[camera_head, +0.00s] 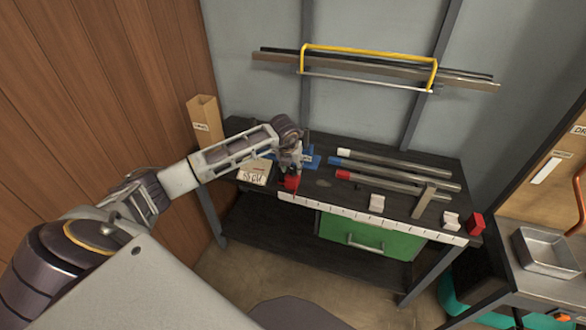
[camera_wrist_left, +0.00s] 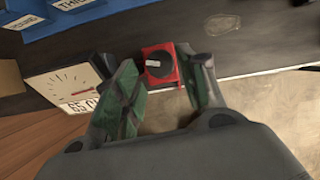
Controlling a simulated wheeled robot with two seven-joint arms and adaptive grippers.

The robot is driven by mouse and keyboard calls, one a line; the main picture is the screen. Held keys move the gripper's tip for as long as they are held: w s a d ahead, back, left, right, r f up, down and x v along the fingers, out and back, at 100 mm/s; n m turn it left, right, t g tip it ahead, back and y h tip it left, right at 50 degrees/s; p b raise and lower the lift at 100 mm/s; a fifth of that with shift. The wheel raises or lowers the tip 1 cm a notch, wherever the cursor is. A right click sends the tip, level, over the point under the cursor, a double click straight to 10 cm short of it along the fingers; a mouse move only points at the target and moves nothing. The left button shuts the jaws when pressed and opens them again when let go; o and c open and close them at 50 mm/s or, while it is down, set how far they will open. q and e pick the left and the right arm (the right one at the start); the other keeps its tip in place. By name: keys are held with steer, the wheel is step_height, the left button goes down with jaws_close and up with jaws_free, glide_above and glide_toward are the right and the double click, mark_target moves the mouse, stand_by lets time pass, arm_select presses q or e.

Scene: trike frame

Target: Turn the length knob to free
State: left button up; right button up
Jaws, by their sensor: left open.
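The length knob (camera_wrist_left: 159,64) is a dark round knob with a small white mark, set in a red block at the table's front edge. In the head view the red block (camera_head: 291,183) sits at the left end of a white ruled strip (camera_head: 370,217). My left gripper (camera_head: 293,168) is over this block. In the left wrist view my left gripper (camera_wrist_left: 166,66) is open, with one finger on each side of the red block. I cannot tell whether either finger touches it. The mark on the knob is too small to read. My right gripper is not in view.
A white gauge box (camera_wrist_left: 72,92) with a red needle stands left of the knob; blue labelled trays (camera_wrist_left: 75,12) lie behind. Several metal tubes (camera_head: 400,170) and white blocks (camera_head: 377,203) lie to the right. A green drawer (camera_head: 365,238) hangs below the tabletop.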

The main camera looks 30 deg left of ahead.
mark_target(293, 170)
arm_select(q)
steer(key=shift+x, duration=1.7)
steer(key=c, duration=0.7)
